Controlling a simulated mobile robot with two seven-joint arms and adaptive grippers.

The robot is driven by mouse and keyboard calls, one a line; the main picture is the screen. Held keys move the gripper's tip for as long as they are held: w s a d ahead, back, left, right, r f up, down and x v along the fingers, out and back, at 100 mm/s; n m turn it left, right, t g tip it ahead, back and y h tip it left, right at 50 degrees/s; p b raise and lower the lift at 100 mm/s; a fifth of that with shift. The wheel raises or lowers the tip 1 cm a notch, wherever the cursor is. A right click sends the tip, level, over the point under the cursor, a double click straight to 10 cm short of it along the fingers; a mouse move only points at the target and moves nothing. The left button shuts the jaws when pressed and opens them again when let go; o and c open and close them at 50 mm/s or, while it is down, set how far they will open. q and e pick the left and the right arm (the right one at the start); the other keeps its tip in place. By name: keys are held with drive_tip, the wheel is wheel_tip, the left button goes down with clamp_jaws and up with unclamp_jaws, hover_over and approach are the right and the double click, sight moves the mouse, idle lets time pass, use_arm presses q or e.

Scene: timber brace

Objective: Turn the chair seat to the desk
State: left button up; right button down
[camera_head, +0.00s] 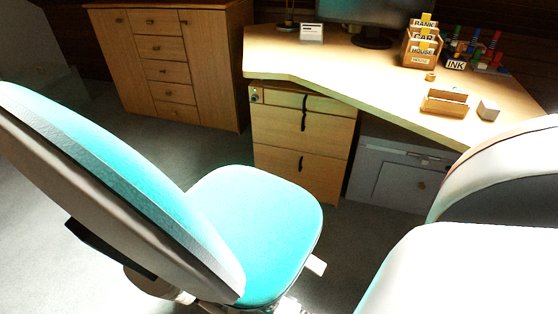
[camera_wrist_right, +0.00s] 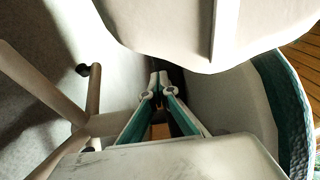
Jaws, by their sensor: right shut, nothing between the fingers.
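The chair has a bright teal seat (camera_head: 258,225) and a tall teal backrest (camera_head: 95,165) with a grey shell. In the head view the backrest is at the left and the seat extends right of it, its front edge a little short of the desk drawers. The desk (camera_head: 385,88) has a light wooden top. In the right wrist view my right gripper (camera_wrist_right: 160,78) is shut and empty, among pale chair parts (camera_wrist_right: 180,30). I cannot tell whether it touches them. Teal upholstery (camera_wrist_right: 285,105) shows at the right. My left gripper is not in view.
The desk drawer unit (camera_head: 300,140) and a grey cabinet (camera_head: 400,180) stand under the desk. A wooden cupboard (camera_head: 170,65) stands behind. The desktop holds a monitor, a card box (camera_head: 422,45) and small wooden blocks. Chair base legs (camera_wrist_right: 95,120) show in the wrist view.

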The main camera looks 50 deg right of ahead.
drive_tip(key=shift+w+a, duration=0.5)
drive_tip(key=shift+w, duration=0.2)
drive_tip(key=shift+w+a, duration=0.5)
drive_tip(key=shift+w, duration=0.15)
drive_tip(key=shift+w+a, duration=0.1)
drive_tip(key=shift+w, duration=0.05)
drive_tip(key=shift+r, duration=0.1)
